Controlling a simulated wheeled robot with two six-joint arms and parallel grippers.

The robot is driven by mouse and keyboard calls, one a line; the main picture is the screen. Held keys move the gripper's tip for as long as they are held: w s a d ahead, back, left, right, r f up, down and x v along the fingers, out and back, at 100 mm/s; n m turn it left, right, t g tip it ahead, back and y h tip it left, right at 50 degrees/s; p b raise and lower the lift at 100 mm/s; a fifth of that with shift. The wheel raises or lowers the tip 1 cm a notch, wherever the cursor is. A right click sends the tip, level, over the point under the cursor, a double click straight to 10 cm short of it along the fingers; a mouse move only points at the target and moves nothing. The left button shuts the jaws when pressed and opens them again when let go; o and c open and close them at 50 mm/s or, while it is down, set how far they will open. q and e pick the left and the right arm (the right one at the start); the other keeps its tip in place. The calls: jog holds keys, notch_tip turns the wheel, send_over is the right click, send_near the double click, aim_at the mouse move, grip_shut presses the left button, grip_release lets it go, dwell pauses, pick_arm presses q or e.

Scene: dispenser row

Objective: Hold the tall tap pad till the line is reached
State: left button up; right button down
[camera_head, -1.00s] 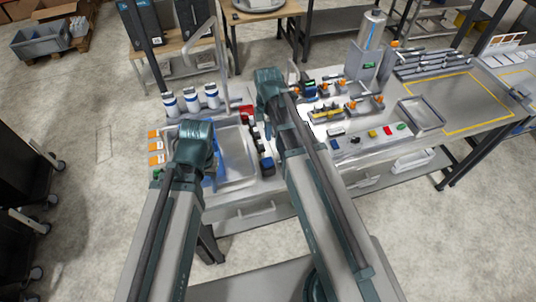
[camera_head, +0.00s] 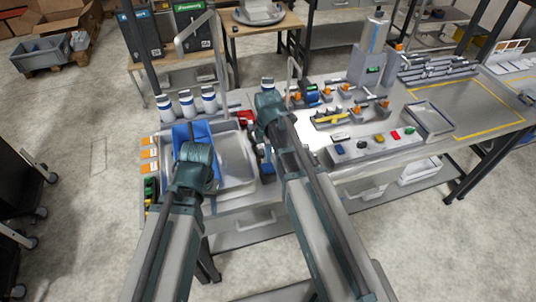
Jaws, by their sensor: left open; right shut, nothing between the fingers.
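A tall silver arched tap (camera_head: 217,45) stands behind the left end of the bench, and a thinner arched tap (camera_head: 291,72) stands further right. I cannot tell which pad belongs to the tall tap, and no fill line is discernible. My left gripper (camera_head: 196,165) is open over the front left of the metal basin (camera_head: 238,160). A blue container (camera_head: 187,133) stands in the basin just beyond it. My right gripper (camera_head: 268,108) is shut and empty near the basin's right side. My arms hide most of both grippers' fingers.
Several white bottles with dark bands (camera_head: 187,104) line the basin's back. A panel of coloured buttons (camera_head: 379,139) and a grey tray (camera_head: 430,119) lie to the right. A clear yellow-outlined area (camera_head: 470,105) is at the far right. A cylindrical dispenser (camera_head: 375,38) stands at the back.

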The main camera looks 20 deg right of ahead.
aim_at(268, 168)
pick_arm(q)
jog(key=shift+f+b, duration=1.35)
jog(key=shift+f, duration=0.6)
pick_arm(e)
jog(key=shift+f, duration=1.9)
jog(key=shift+f+b, duration=0.85)
jog(key=shift+s+a+f+b, duration=0.1)
jog(key=shift+s+f+b, duration=0.15)
jog(key=shift+b, duration=0.1)
jog(key=shift+s+r, duration=0.15)
jog(key=shift+w+f, duration=0.2)
pick_arm(q)
notch_tip(268, 168, down, 2)
jog(key=shift+s+f, duration=0.1)
jog(key=shift+s, duration=0.05)
pick_arm(e)
jog(key=shift+s, duration=0.1)
